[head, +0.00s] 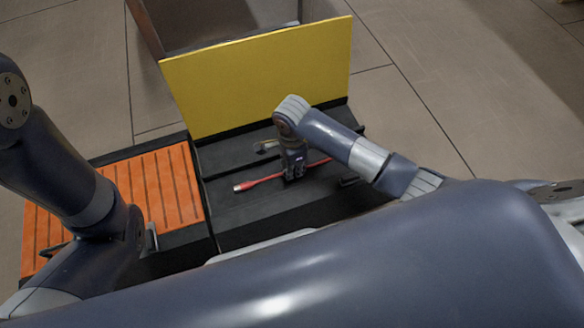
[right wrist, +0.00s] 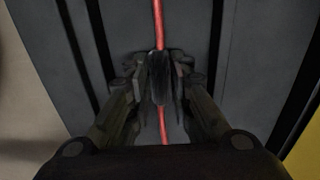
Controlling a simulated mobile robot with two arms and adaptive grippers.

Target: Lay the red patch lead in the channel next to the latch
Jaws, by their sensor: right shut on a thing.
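The red patch lead (head: 262,180) runs slantwise over the dark grey deck, with a pale plug at its left end. My right gripper (head: 292,174) is pointed down and shut on it near the middle. In the right wrist view, both fingers of the gripper (right wrist: 159,82) close on a black section of the red lead (right wrist: 158,25). The lead runs roughly parallel to dark channel lines (right wrist: 216,45) on either side. I cannot tell whether it touches the deck.
A yellow upright panel (head: 255,80) stands behind the dark deck (head: 245,212). An orange slatted panel (head: 160,185) lies to the left, partly behind my left arm. A small dark fitting (head: 348,181) is at the deck's right. Tiled floor is clear at right.

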